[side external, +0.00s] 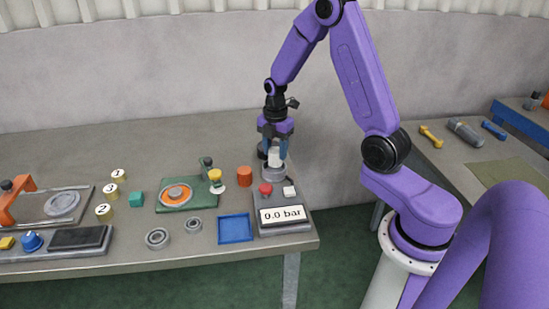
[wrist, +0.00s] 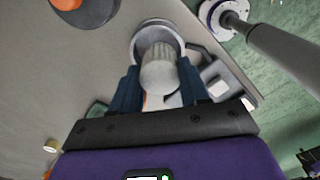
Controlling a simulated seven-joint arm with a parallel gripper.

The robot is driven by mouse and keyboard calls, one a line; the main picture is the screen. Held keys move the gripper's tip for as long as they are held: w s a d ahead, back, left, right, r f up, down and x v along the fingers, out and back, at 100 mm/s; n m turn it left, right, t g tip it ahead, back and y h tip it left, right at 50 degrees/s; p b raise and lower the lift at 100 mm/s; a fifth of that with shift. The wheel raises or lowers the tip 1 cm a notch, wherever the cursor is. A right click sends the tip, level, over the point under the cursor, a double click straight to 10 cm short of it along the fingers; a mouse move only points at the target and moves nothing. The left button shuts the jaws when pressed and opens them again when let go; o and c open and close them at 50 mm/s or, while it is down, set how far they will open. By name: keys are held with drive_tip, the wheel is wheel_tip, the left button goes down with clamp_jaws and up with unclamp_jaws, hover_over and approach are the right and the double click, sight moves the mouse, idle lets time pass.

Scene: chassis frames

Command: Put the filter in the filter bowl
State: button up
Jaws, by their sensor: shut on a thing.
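The filter (side external: 275,156), a pale ribbed cylinder, is upright between the fingers of my gripper (side external: 273,149). In the wrist view the filter (wrist: 159,72) sits between the blue fingers of my gripper (wrist: 160,88), which is shut on it. In the wrist view the filter's far end overlaps the opening of the bowl (wrist: 143,29). I cannot tell whether its lower end is inside the rim or just above it.
A gauge box (side external: 283,214) reading 0.0 bar, with a red button (side external: 265,189), stands just in front of the bowl. A blue tray (side external: 235,228) lies nearer the front edge. The table's back left is clear.

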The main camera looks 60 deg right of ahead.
sight(274, 158)
drive_tip(key=shift+w+f, duration=0.25)
drive_tip(key=shift+f, duration=1.55)
